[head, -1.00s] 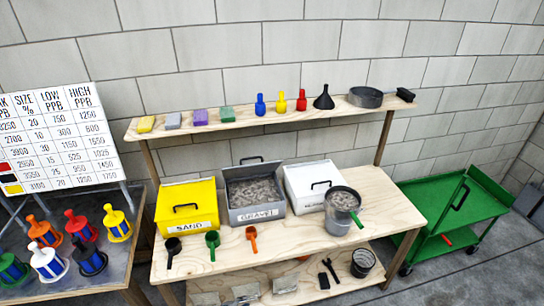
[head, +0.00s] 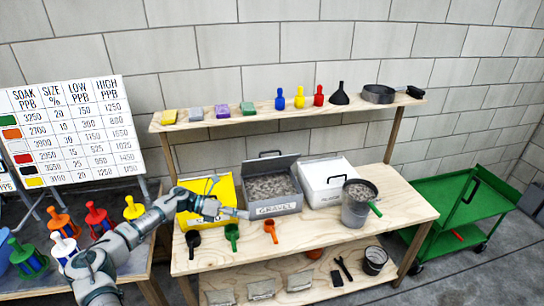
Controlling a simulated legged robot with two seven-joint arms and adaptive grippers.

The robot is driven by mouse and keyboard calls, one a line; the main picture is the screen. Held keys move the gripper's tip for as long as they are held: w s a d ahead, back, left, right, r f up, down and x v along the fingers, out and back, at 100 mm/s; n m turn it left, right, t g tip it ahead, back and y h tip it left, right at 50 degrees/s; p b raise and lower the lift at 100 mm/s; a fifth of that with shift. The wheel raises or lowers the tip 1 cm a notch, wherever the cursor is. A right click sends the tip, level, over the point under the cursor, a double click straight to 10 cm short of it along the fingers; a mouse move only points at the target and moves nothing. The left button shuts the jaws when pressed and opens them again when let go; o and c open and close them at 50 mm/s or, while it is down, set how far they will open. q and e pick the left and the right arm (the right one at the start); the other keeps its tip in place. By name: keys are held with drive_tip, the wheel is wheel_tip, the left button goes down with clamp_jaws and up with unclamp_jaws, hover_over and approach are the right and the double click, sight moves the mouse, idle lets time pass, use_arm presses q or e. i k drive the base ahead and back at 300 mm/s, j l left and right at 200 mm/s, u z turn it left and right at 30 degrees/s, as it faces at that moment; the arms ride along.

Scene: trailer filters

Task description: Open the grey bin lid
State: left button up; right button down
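The grey bin (head: 278,208), labelled GRAVEL, stands on the wooden bench and holds grey gravel (head: 266,188). Its grey lid (head: 272,166) is raised at the back, with a dark handle (head: 270,153) at its top, so the bin is open. My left gripper (head: 232,197) is in front of the yellow bin (head: 222,186) and just left of the grey bin. Its fingers are spread and appear empty. I cannot tell whether it touches the grey bin. It covers much of the yellow bin's label. My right gripper is out of view.
A white bin (head: 326,182) stands right of the grey one, with a metal bucket (head: 356,215) beside it. Black, green and orange scoops (head: 270,231) lie along the front. A shelf (head: 290,113) runs behind. A green cart (head: 460,205) stands at the right.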

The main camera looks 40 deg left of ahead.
sight(264, 164)
drive_tip(key=i+j, duration=0.35)
drive_tip(key=j, duration=0.2)
drive_tip(key=i+j, duration=0.35)
drive_tip(key=j, duration=0.15)
drive_tip(key=i+j, duration=0.35)
drive_tip(key=j, duration=0.2)
